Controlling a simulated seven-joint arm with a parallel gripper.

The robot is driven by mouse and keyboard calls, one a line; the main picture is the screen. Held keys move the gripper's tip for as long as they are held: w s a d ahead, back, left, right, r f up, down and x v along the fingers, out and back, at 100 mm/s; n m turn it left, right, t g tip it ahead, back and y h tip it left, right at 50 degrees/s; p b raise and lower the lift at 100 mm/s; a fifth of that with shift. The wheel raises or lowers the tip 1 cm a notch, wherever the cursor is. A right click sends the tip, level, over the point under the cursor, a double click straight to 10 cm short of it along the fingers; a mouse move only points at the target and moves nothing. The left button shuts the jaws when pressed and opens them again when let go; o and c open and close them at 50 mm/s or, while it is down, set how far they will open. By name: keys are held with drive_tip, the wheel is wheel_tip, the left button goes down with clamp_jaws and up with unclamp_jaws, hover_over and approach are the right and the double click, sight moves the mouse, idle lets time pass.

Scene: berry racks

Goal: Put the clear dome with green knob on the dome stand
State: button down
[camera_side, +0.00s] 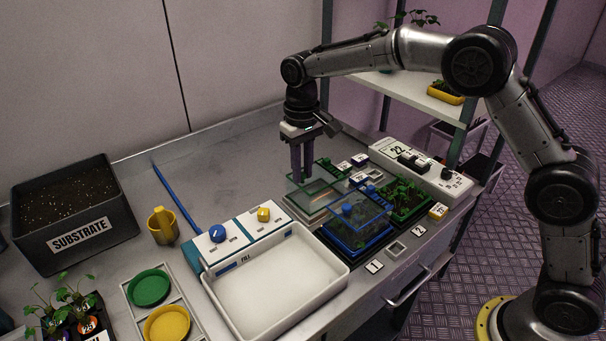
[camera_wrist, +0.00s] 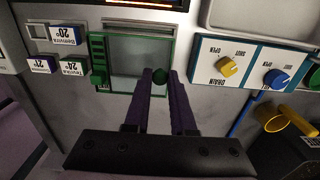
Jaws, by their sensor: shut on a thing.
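My gripper (camera_side: 302,178), with dark purple fingers, points down and is shut on the green knob (camera_wrist: 159,76) of the clear dome. The clear dome (camera_wrist: 137,60) is see-through with a green rim in the wrist view; in the side view it is a faint box below the fingers. A pale square frame, seemingly the dome stand (camera_side: 293,208), lies under the dome. The dome is over this frame; I cannot tell whether they touch. The fingers hide part of the knob.
Right of the frame stand a blue tray (camera_side: 352,245) under a clear blue-knobbed dome and an open green tray (camera_side: 407,214) with seedlings. A white basin (camera_side: 276,291) is in front. A white control box (camera_side: 421,172) stands behind.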

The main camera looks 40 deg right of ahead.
drive_tip(key=shift+f, duration=0.65)
drive_tip(key=shift+f, duration=0.15)
drive_tip(key=c, duration=0.8)
unclamp_jaws()
drive_tip(key=shift+o, duration=0.2)
